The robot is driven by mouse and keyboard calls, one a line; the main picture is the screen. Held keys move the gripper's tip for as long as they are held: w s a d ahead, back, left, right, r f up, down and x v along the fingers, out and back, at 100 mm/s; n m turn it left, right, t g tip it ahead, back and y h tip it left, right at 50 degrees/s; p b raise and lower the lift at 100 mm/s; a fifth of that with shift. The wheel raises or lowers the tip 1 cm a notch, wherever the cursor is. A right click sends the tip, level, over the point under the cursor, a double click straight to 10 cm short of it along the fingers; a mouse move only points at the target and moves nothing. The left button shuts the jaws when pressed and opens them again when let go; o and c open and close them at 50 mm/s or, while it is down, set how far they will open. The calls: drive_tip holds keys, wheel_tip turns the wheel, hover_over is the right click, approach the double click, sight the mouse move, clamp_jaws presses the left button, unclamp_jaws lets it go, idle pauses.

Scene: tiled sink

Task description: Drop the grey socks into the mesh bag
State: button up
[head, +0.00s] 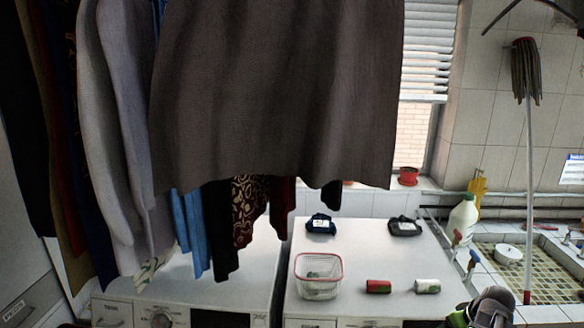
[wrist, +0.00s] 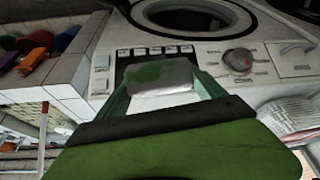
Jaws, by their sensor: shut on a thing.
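My gripper (wrist: 162,88) is shut on a pale grey roll with a green patch (wrist: 150,74), which looks like the grey socks. In the wrist view the roll sits between the fingertips, in front of a washing machine's control panel. In the head view only part of my gripper (head: 459,319) shows at the bottom right, and I cannot make out the held roll there. The mesh bag (head: 318,283) is white with a red rim and stands open on the right machine, left of my gripper. Something greyish shows through its mesh.
A red roll (head: 378,287) and a white-green roll (head: 427,286) lie right of the bag. A navy bundle (head: 320,225) and a black bundle (head: 405,227) lie behind. Hanging clothes (head: 275,95) fill the upper left. A white bottle (head: 462,219) stands by the sink (head: 545,285).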

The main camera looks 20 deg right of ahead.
wheel_tip(320, 180, down, 4)
drive_tip(key=shift+b, duration=1.25)
drive_tip(key=shift+r, duration=0.15)
drive_tip(key=shift+r, duration=0.1)
